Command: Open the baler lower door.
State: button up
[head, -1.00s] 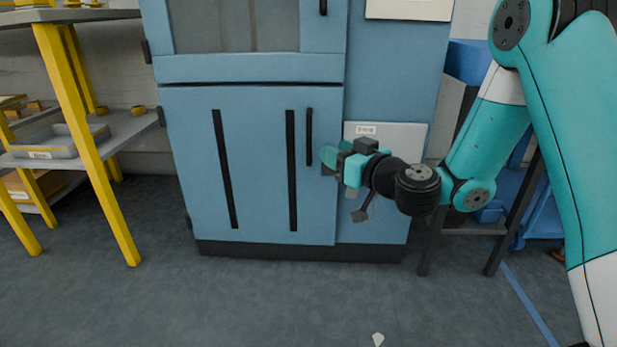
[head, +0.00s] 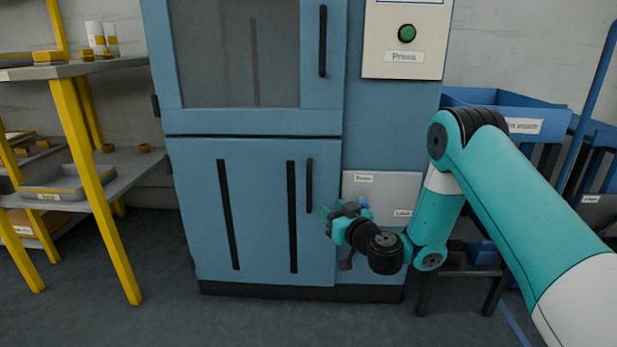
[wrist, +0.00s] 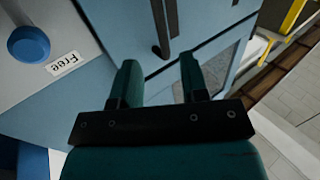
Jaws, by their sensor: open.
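The baler lower door (head: 258,215) is a blue panel that looks closed, with two black vertical strips. Its dark vertical handle (head: 309,186) is near the right edge of the door. My gripper (head: 328,212) is open and empty, just right of the handle's lower end in the head view. In the wrist view my two teal fingers (wrist: 158,62) point toward the door. The handle (wrist: 164,25) shows beyond and between the fingertips there, apart from them. How far it is from the fingertips I cannot tell exactly.
A grey panel (head: 382,190) with a blue knob (wrist: 28,44) labelled "Free" is right of the door. The upper door (head: 155,60) has a window. A shelf with yellow posts (head: 95,200) stands left. Blue bins (head: 500,105) stand right. The floor in front is clear.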

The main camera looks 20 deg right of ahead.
aim_at(310, 193)
jog(key=p+x, duration=0.3)
jog(key=x, duration=0.8)
jog(key=shift+w, duration=0.2)
grip_shut()
